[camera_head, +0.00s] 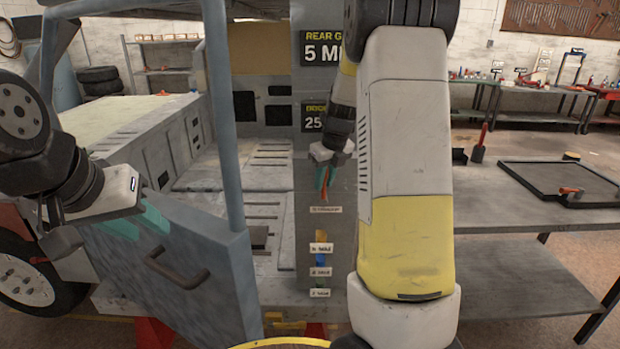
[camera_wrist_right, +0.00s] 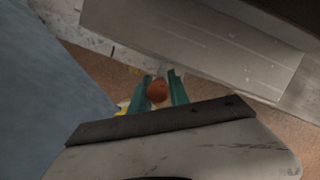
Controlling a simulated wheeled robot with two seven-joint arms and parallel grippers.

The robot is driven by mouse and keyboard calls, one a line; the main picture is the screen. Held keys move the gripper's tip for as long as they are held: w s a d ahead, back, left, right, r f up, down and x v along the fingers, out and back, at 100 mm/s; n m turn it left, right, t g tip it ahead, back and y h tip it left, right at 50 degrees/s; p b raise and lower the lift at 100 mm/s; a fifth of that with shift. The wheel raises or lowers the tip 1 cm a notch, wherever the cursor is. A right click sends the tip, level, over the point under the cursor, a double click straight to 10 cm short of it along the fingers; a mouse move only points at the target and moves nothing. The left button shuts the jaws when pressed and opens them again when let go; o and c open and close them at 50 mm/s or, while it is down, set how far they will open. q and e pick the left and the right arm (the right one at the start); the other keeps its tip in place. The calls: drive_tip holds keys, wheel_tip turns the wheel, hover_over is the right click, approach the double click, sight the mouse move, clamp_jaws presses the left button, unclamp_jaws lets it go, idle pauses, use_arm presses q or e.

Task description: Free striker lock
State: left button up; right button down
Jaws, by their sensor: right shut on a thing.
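A grey-blue door (camera_head: 195,262) with a dark handle (camera_head: 177,268) and a window frame stands in the left foreground. The grey pillar (camera_head: 308,165) is right of the cab opening. My right gripper (camera_head: 324,182) is at the pillar, its teal fingers shut on a small red-orange piece. In the right wrist view this piece (camera_wrist_right: 157,90) shows as a rounded end between the fingers. Which part of the lock it belongs to is hidden. My left gripper (camera_head: 138,222) is by the door's upper edge, its teal fingers apart with nothing visible between them.
Below my right gripper, the pillar bears small labelled orange, blue and green pieces (camera_head: 320,262). My right arm covers much of the middle. A bench (camera_head: 490,210) with a black tray (camera_head: 565,184) stands right. A wheel (camera_head: 25,280) is at lower left.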

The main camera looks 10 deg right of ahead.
drive_tip(key=c, duration=1.5)
unclamp_jaws()
drive_tip(key=shift+f, duration=0.1)
drive_tip(key=v, duration=0.7)
drive_tip(key=shift+s+r, duration=0.15)
drive_tip(key=shift+r, duration=0.25)
